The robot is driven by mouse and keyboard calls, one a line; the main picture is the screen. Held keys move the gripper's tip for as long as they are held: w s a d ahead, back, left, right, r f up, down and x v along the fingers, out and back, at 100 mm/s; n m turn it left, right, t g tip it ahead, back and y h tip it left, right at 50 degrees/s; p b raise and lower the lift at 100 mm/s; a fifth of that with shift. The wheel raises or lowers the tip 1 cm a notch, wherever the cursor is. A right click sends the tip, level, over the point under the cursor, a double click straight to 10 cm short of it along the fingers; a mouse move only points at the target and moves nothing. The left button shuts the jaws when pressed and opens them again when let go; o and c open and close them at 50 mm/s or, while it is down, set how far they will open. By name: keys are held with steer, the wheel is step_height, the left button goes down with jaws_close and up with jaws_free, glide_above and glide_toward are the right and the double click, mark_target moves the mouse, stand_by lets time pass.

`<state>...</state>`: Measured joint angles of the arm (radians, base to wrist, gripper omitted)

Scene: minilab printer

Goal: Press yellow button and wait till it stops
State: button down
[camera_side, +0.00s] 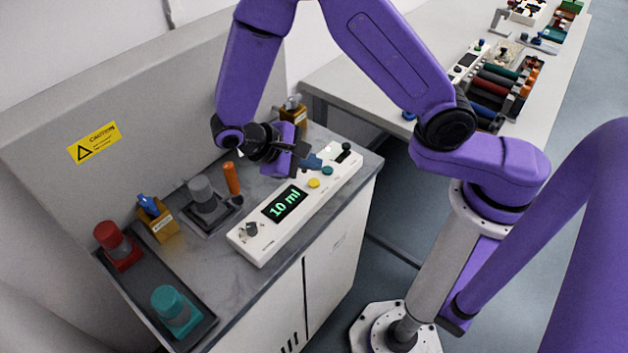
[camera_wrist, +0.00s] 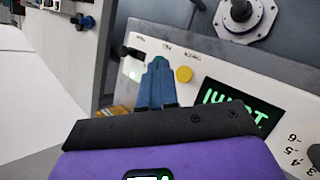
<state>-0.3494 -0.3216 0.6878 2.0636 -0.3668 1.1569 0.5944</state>
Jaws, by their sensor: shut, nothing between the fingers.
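The round yellow button (camera_side: 313,183) sits on the white control panel (camera_side: 283,222), beside a lit display (camera_side: 285,204) reading "10 ml" in green. My gripper (camera_side: 316,163) is shut and empty, with its blue fingers over the far part of the panel. The fingertips are close to the teal button (camera_side: 327,170); I cannot tell whether they touch it. In the wrist view the shut fingers (camera_wrist: 157,80) point at the panel just left of the yellow button (camera_wrist: 183,74), which is uncovered. The display (camera_wrist: 238,106) there is partly hidden by my gripper and its text is unclear.
A black switch (camera_side: 343,155) is at the panel's far end and a knob (camera_side: 251,229) at its near end. Behind the panel stand an orange cylinder (camera_side: 231,178) and a grey container (camera_side: 202,194). Red (camera_side: 116,245) and teal (camera_side: 174,309) containers stand at the left.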

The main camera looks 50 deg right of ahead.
mark_target(313, 184)
steer(key=shift+r, duration=1.4)
steer(key=s+d+r+n+t+y, duration=0.2)
steer(key=s+d+r+n+y, duration=0.1)
steer(key=s, duration=0.5)
steer(key=s+d+r+n+t+y, duration=0.2)
steer(key=s+d+r+n+y, duration=0.2)
steer(key=s, duration=0.4)
step_height(313, 184, up, 2)
steer(key=shift+s+r+n+y, duration=0.1)
steer(key=shift+s+n+y, duration=0.15)
steer(key=shift+n+y, duration=0.55)
stand_by(1.8)
